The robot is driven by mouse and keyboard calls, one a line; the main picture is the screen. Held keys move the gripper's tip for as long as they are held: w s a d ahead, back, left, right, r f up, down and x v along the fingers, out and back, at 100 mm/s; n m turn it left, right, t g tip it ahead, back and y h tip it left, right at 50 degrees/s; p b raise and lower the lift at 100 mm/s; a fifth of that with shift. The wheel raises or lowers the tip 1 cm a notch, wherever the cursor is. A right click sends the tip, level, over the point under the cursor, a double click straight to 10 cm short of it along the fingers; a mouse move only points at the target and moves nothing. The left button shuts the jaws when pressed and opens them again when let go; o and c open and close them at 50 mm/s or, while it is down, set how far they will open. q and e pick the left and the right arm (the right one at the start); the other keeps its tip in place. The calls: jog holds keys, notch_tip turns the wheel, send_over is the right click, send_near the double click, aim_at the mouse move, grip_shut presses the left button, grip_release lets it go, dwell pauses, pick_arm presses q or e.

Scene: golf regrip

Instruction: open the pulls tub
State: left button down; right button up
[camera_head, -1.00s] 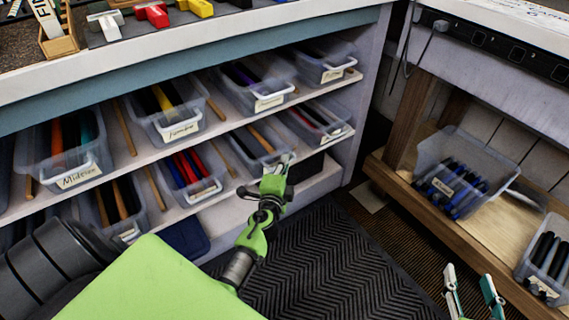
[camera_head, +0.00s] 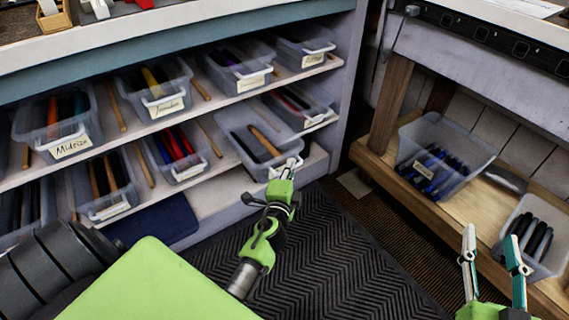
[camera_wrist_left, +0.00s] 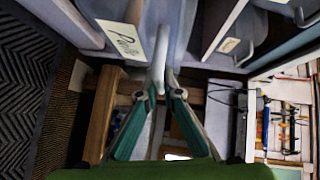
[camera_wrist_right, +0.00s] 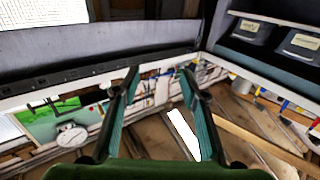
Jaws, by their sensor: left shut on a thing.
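The pulls tub (camera_head: 236,147) is a clear plastic tub on the lower shelf. It juts forward past its neighbours and holds a black and a tan stick-like piece. My left gripper (camera_head: 287,168) is shut on its front rim, with the fingers partly hiding the front. In the left wrist view, the tub's label (camera_wrist_left: 120,40), reading "Pulls", sits beside my left fingertips (camera_wrist_left: 160,66). My right gripper (camera_head: 493,248) is open and empty at the lower right, apart from any tub. It also shows open in the right wrist view (camera_wrist_right: 156,80).
Similar labelled tubs, such as one with red handles (camera_head: 178,157), flank it on the shelves. A tub of blue grips (camera_head: 447,145) and a tub of black grips (camera_head: 545,262) stand on the wooden shelf at right. A dark mat (camera_head: 330,255) covers the clear floor.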

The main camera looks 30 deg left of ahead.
pick_arm(q)
jog(key=shift+s+d, duration=0.2)
jog(key=shift+d, duration=0.3)
jog(key=shift+s+d, duration=0.2)
jog(key=shift+d, duration=0.3)
pick_arm(e)
jog(key=shift+s+a+r+t, duration=0.15)
jog(key=shift+r+t, duration=0.55)
jog(key=shift+r, duration=0.55)
pick_arm(q)
jog(key=c, duration=2.2)
grip_release()
jog(key=shift+r, duration=0.1)
